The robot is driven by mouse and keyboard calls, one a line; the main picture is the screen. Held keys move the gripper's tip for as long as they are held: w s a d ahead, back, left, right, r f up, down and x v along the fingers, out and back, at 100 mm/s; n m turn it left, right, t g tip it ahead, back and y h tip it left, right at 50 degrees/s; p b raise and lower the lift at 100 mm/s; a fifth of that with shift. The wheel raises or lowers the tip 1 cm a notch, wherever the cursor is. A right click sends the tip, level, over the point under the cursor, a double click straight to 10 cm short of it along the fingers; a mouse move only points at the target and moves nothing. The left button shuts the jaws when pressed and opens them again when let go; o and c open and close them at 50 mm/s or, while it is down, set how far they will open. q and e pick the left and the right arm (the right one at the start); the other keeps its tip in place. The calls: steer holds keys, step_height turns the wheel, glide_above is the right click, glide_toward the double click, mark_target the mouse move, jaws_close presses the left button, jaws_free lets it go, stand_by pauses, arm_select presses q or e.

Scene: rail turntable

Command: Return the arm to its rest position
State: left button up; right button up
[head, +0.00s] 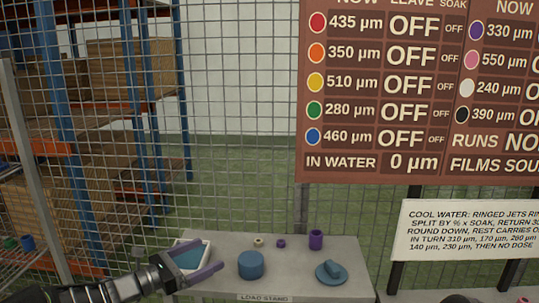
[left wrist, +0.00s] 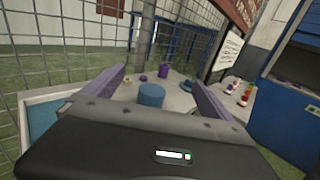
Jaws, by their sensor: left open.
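My left gripper (head: 213,254) is at the left end of the grey load stand (head: 215,289) in the head view. Its purple fingers are spread, with nothing between them, in front of or over a white tray with a blue inside (head: 204,243). In the left wrist view the open fingers (left wrist: 155,78) point toward a blue cylinder (left wrist: 151,95), which stands apart beyond them. The cylinder (head: 251,265) is right of the gripper in the head view. My right gripper is not in view.
A blue dish with a raised piece (head: 330,273), a purple cup (head: 316,239), a small purple ring (head: 281,243) and a beige ring (head: 258,242) are on the stand. A wire mesh fence (head: 245,150) rises behind. A large sign board (head: 380,85) hangs upper right.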

arm_select(q)
steer(key=s+d+f+m+g+y+p, duration=0.2)
steer(key=s+d+f+m+g+p, duration=0.25)
steer(key=s+f, duration=0.4)
steer(key=s+d+f+m+g+y+p, duration=0.25)
steer(key=s+d+f+g, duration=0.2)
steer(key=s+f, duration=0.45)
steer(key=s+f+m+g+y+p, duration=0.1)
steer(key=s+f+m+y+p, duration=0.1)
steer(key=s+m+p, duration=0.3)
steer(key=s+f+m+g+y+p, duration=0.1)
steer(key=s+m+y+p, duration=0.2)
steer(key=s+m, duration=0.9)
steer(key=s+p, duration=0.3)
steer(key=s, duration=0.4)
steer(key=shift+d+f, duration=0.4)
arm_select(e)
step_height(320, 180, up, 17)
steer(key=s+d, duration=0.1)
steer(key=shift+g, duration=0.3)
arm_select(q)
steer(key=shift+s+y, duration=0.1)
steer(key=shift+y, duration=0.15)
